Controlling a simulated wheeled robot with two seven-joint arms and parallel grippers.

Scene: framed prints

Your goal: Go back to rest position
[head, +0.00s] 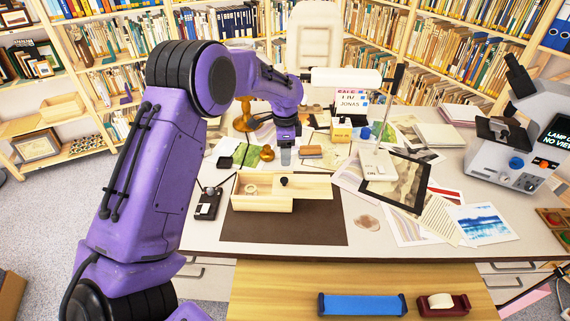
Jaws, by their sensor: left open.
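My left arm, purple with black joints, comes in from the left and reaches across the desk. Its gripper (286,155) points down behind the wooden box and is open; it appears small and partly merged with the things behind it, and I see nothing held in it. My right gripper is not in the head view.
A wooden box (262,204) with a light lid sits on a dark brown mat (290,232). A dark frame (397,182), prints (482,222) and a microscope-like device (520,135) stand to the right. A blue roller (362,305) and tape dispenser (442,304) lie in front. Bookshelves line the back.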

